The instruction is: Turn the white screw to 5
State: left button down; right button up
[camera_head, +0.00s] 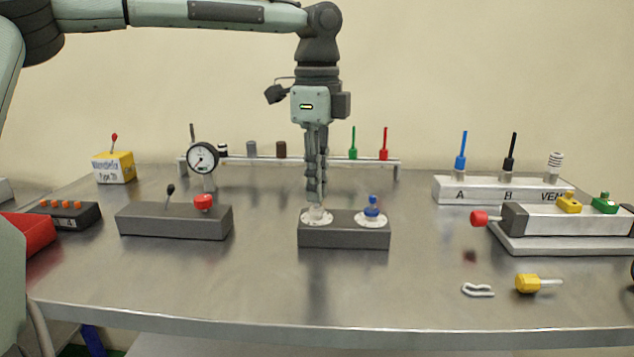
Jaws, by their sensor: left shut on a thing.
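The white screw (316,213) sits on a round white dial at the left of the top of a dark grey block (343,238), in the middle of the table. My left gripper (316,196) points straight down over it, with its fingertips at the screw and shut on it. The fingers hide part of the screw, and the dial's numbers are too small to read. A blue screw (371,207) stands on a second white dial at the right of the same block. My right gripper is not in view.
A grey block with a black lever and red knob (204,202) stands to the left, with a gauge (202,157) behind. A rail (340,161) with coloured pins runs behind my gripper. Valve blocks (570,220) stand right. A clip (478,290) and yellow-headed part (528,283) lie front right.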

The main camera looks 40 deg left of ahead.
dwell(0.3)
pick_arm(q)
jog(key=c, duration=1.6)
grip_release()
notch_tip(320, 180, up, 12)
